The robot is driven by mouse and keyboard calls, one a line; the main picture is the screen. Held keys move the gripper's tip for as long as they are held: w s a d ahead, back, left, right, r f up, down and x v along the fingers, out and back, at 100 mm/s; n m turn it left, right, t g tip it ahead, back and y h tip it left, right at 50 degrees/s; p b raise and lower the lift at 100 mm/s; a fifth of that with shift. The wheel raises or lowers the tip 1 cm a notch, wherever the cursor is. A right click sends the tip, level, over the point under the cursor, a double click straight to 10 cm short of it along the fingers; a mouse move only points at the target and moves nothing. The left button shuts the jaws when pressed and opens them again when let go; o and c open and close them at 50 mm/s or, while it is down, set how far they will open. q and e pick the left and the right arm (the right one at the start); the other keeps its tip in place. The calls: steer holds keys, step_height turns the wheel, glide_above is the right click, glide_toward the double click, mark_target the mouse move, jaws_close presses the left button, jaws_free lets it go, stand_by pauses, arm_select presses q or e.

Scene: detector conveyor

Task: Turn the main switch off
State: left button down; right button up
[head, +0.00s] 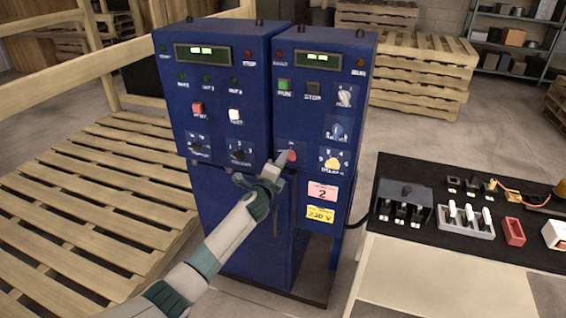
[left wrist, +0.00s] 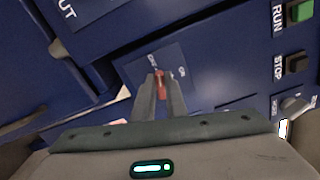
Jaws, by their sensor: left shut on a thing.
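The main switch is a red rotary handle (head: 291,155) on a small dark plate, low on the right-hand blue control cabinet (head: 320,110). My left gripper (head: 282,158) reaches it from the front. In the left wrist view the red handle (left wrist: 161,84) sits between the two fingertips of my left gripper (left wrist: 160,96), which are shut on it. Small white marks are printed on the plate above the handle, too blurred to read surely. The fingers cover part of the handle in both views. My right gripper is not in view.
A workbench (head: 440,285) with tools stands at right; pallets (head: 95,200) lie at left.

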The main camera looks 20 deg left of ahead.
arm_select(q)
steer(key=shift+f+n, duration=0.2)
steer(key=shift+n, duration=1.2)
steer(key=shift+b, duration=0.3)
steer(key=c, duration=1.8)
jaws_free()
steer(key=shift+s, duration=0.2)
steer(key=s+b, duration=0.2)
steer(key=s, duration=1.5)
steer(key=shift+a+b, duration=0.35)
